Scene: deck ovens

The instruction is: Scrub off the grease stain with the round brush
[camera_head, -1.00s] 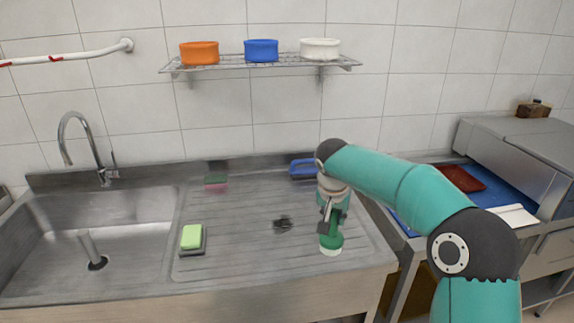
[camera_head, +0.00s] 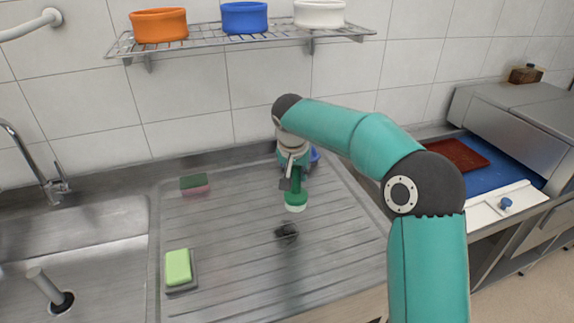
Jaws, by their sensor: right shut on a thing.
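My right gripper (camera_head: 292,180) is shut on the round brush (camera_head: 295,200), which has a green body and pale bristles at its lower end. It holds the brush upright, bristles down, just behind the stain in the picture and seemingly above the drainboard. The dark grease stain (camera_head: 287,232) lies on the ribbed metal drainboard (camera_head: 235,255). My left gripper is not in view.
A green block on a dark base (camera_head: 178,268) lies at the front left of the drainboard. A green and pink sponge (camera_head: 194,184) lies at the back. A blue item (camera_head: 314,156) is mostly hidden behind my right gripper. The sink (camera_head: 100,250) is at left, and a shelf (camera_head: 220,40) holds bowls above.

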